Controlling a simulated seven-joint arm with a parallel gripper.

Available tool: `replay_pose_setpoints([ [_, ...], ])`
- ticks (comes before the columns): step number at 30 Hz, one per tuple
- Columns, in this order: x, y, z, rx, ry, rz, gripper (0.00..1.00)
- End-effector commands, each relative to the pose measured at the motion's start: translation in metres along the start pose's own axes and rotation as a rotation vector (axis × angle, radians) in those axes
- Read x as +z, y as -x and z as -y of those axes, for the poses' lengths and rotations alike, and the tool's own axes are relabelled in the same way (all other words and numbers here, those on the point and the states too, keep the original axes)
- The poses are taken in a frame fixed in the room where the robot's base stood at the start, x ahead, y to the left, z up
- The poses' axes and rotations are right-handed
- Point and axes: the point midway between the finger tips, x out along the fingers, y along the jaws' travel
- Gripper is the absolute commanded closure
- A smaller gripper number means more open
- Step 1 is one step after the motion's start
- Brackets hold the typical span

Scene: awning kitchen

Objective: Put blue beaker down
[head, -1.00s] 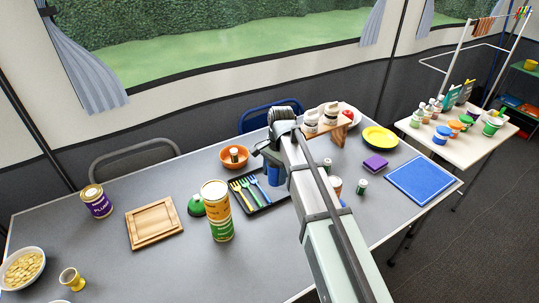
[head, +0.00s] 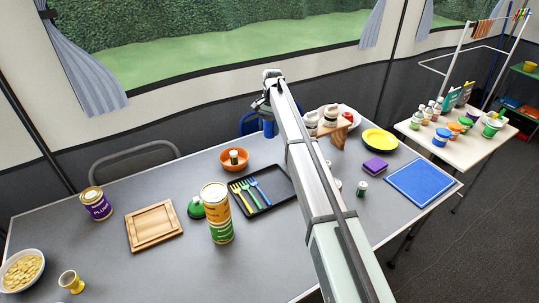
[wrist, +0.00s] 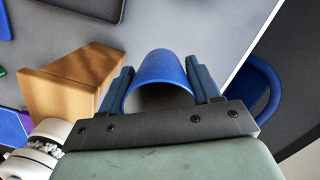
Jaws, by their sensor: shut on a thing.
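The blue beaker (head: 268,129) is in my gripper (head: 264,114), near the table's back edge in the head view. In the wrist view the beaker (wrist: 162,68) sits between the two fingers of my gripper (wrist: 160,82), which are shut on its sides. Its round open mouth faces the wrist camera. The grey table (head: 120,262) shows behind it in the wrist view. My arm hides part of the table; the beaker's height above it is hard to tell.
A wooden stand (wrist: 72,82) is close beside the beaker in the wrist view, with white-capped bottles (head: 311,120) near it. A blue chair (wrist: 262,88) stands beyond the table edge. The black cutlery tray (head: 276,200) and orange bowl (head: 234,165) lie nearer.

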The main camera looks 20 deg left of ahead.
Motion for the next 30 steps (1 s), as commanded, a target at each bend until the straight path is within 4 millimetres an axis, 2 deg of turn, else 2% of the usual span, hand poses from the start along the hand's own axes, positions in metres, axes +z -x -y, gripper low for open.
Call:
replay_pose_setpoints([
  [5, -0.001, -0.012, 0.000, 0.000, 0.023, 0.000, 0.68],
  [14, -0.006, -0.057, 0.000, 0.000, 0.021, 0.001, 0.68],
  [20, -0.008, -0.070, 0.000, 0.000, 0.021, 0.000, 0.68],
  [27, -0.011, -0.098, 0.000, 0.000, 0.021, 0.000, 0.68],
  [30, -0.012, -0.100, 0.000, -0.001, 0.021, -0.001, 0.68],
])
